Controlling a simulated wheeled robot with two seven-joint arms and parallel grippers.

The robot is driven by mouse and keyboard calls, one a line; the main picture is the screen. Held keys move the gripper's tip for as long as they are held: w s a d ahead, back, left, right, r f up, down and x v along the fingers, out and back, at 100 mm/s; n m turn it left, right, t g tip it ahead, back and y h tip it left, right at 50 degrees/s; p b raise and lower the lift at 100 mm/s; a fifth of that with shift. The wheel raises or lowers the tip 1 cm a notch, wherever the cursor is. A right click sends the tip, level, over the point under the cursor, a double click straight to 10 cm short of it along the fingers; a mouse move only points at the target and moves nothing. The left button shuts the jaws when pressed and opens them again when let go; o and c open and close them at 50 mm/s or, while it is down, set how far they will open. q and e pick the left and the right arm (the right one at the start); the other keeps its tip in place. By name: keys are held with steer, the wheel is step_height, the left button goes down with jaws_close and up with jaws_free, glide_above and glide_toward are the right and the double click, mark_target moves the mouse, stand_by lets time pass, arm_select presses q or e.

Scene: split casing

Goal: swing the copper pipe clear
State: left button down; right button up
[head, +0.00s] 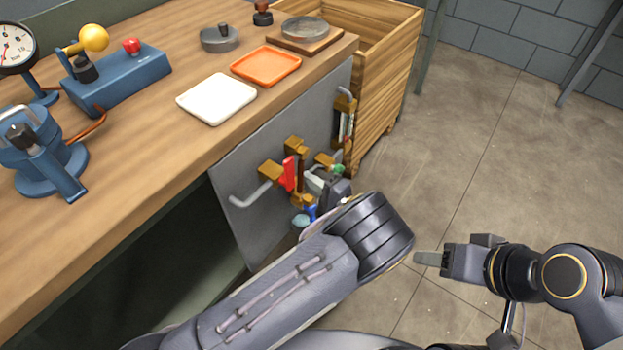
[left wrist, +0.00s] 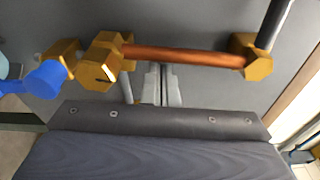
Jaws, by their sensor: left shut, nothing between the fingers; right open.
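The copper pipe (left wrist: 185,55) runs nearly level across the left wrist view between a brass fitting (left wrist: 102,62) on the left and another brass fitting (left wrist: 250,58) on the right. In the head view the pipework on the grey panel (head: 240,165) is small and partly covered by my left arm. My left gripper (left wrist: 154,72) is shut and empty, its fingertips close at the pipe's lower edge; I cannot tell whether they touch it. My right gripper (head: 430,258) is open, over the floor away from the panel.
A blue handle (left wrist: 40,78) sits by the left fitting. A red handle (head: 289,173) is on the panel. The wooden bench (head: 150,130) carries an orange tray (head: 266,66), a white tray (head: 216,98) and blue devices. A wooden crate (head: 385,90) stands beyond. Floor at right is clear.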

mark_target(303, 200)
arm_select(q)
steer(key=shift+s+a+m, duration=0.15)
steer(key=shift+s+m, duration=0.1)
steer(key=shift+m, duration=0.15)
steer(key=shift+s+a, duration=0.1)
steer(key=shift+s+a+r+m+p, duration=0.1)
steer(key=shift+s+a+m+p, duration=0.3)
steer(key=shift+m, duration=0.3)
steer(key=shift+s+a+r+m+g+p, duration=0.15)
steer(key=shift+s+a+m+p, duration=0.1)
steer(key=shift+s+m+p, duration=0.25)
steer(key=shift+s+a+r+m+g+p, duration=0.15)
steer(key=shift+s+a+m, duration=0.15)
steer(key=shift+m, duration=0.3)
steer(key=shift+s+a+r+m+g+p, duration=0.15)
steer(key=shift+s+a+r+m+p, duration=0.15)
steer(key=shift+s+m+p, duration=0.25)
steer(key=shift+s+a+r+m+g+p, duration=0.1)
steer(key=shift+s+a+r+m+p, duration=0.2)
steer(key=shift+m, duration=0.5)
steer(key=shift+s+a+r+m+g+p, duration=0.2)
steer(key=shift+s+a+m+p, duration=0.1)
steer(key=shift+s+m+p, duration=0.25)
steer(key=shift+f, duration=0.1)
